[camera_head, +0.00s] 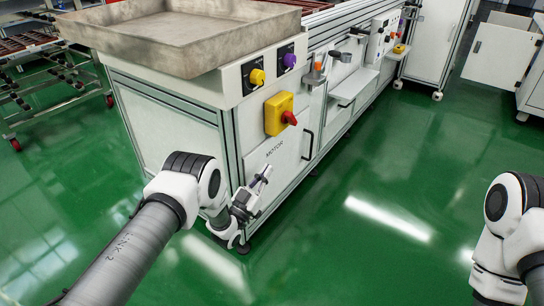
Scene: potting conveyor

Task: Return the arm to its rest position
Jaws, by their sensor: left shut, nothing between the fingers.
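My left arm comes in from the lower left. Its gripper (261,180) is shut and empty, small in the picture, in front of the white machine cabinet (262,145) below the MOTOR label. I cannot tell whether it touches the panel or how far from it it is. My right arm (505,235) shows at the right edge, bent downward, with its gripper out of view.
A metal tray (185,40) tops the conveyor machine. A yellow switch box (279,113) with a red knob, a yellow knob (257,77) and a purple knob (290,61) are on its front. A rack (50,85) stands at left. Green floor (390,190) is clear between the arms.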

